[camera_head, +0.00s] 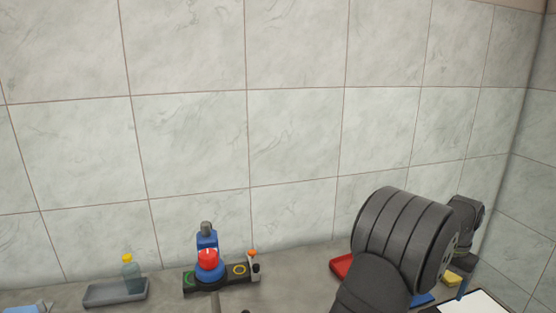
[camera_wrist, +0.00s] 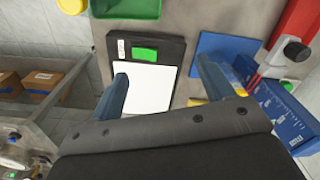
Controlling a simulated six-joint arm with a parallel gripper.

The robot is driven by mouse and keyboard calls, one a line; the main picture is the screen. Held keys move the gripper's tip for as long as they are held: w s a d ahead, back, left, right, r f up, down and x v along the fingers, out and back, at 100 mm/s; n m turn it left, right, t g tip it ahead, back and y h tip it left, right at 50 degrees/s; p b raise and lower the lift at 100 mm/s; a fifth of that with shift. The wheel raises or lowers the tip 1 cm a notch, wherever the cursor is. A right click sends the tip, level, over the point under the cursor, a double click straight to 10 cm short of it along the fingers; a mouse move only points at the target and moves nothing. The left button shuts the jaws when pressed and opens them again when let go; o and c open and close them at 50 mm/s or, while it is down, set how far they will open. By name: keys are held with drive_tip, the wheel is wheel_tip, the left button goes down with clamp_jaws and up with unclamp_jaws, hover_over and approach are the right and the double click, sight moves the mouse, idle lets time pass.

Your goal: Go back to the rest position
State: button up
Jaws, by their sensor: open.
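My gripper (camera_wrist: 162,70) is open in the wrist view. Its two blue-grey fingers stand wide apart with nothing between them. They are over a black board (camera_wrist: 171,52) with a white sheet and a green label. I cannot tell the height of the fingers above it. In the head view my dark arm is at the lower right, and the white sheet (camera_head: 482,303) shows at the bottom edge beside it.
In the wrist view, a blue mat (camera_wrist: 222,50) and a blue box (camera_wrist: 288,118) lie right, a green tray (camera_wrist: 125,9) at the top.

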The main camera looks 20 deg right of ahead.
drive_tip(key=shift+s+a+f+m, duration=0.15)
drive_tip(key=shift+a+f+m, duration=0.15)
drive_tip(key=shift+a+m, duration=0.6)
drive_tip(key=shift+s+a+f+m, duration=0.1)
drive_tip(key=shift+a+f+m, duration=0.25)
drive_tip(key=shift+a+m, duration=0.6)
drive_tip(key=shift+s+a+f+m, duration=0.15)
drive_tip(key=shift+a+f+m, duration=0.15)
drive_tip(key=shift+a+m, duration=0.6)
